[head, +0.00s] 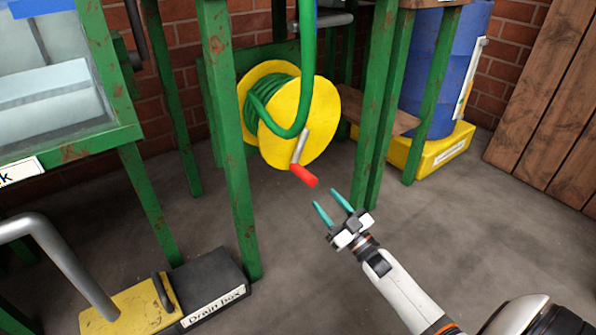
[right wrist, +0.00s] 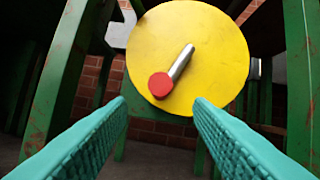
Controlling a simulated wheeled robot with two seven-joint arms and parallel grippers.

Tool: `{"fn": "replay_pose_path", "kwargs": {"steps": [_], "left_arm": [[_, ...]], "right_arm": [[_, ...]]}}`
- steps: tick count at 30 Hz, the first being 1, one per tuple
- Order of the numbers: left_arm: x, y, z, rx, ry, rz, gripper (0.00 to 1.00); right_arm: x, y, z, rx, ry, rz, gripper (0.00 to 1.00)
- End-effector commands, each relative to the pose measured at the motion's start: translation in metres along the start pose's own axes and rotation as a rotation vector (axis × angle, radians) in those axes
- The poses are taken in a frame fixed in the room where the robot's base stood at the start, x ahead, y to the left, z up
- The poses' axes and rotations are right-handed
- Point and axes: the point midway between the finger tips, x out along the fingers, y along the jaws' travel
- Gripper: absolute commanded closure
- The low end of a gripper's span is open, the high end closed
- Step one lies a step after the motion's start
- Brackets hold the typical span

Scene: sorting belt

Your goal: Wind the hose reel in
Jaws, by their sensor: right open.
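The hose reel has a yellow disc (head: 308,125) with green hose (head: 268,96) wound behind it, low between green posts. A length of hose hangs down from above and loops in front of the disc. The crank is a grey arm with a red handle (head: 304,176) at its lower end. My right gripper (head: 330,204) is open and empty, just below and right of the red handle, apart from it. In the right wrist view the red handle (right wrist: 161,84) is ahead, between the two teal fingers, with the yellow disc (right wrist: 215,70) behind it. My left gripper is not in view.
Green posts (head: 230,150) stand left and right of the reel. A black drain box (head: 208,280) is on the floor at lower left. A blue barrel (head: 440,80) stands in a yellow tray (head: 432,158) at right. Floor in front is clear.

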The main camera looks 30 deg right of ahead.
Motion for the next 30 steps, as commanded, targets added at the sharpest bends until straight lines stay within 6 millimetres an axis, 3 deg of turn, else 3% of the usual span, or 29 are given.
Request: {"fn": "replay_pose_path", "kwargs": {"steps": [9,15,27,30], "left_arm": [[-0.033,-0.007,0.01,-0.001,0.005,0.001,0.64],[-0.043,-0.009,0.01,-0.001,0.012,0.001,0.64],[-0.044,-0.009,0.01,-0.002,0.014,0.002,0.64],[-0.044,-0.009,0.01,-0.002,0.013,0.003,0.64]], "right_arm": [[0.064,0.001,-0.002,-0.002,-0.007,0.0,0.53],[0.09,0.001,-0.001,0.0,-0.004,0.0,0.53],[0.099,0.0,0.001,0.0,-0.002,0.0,0.53],[0.099,0.0,0.001,0.0,-0.002,0.0,0.68]]}}
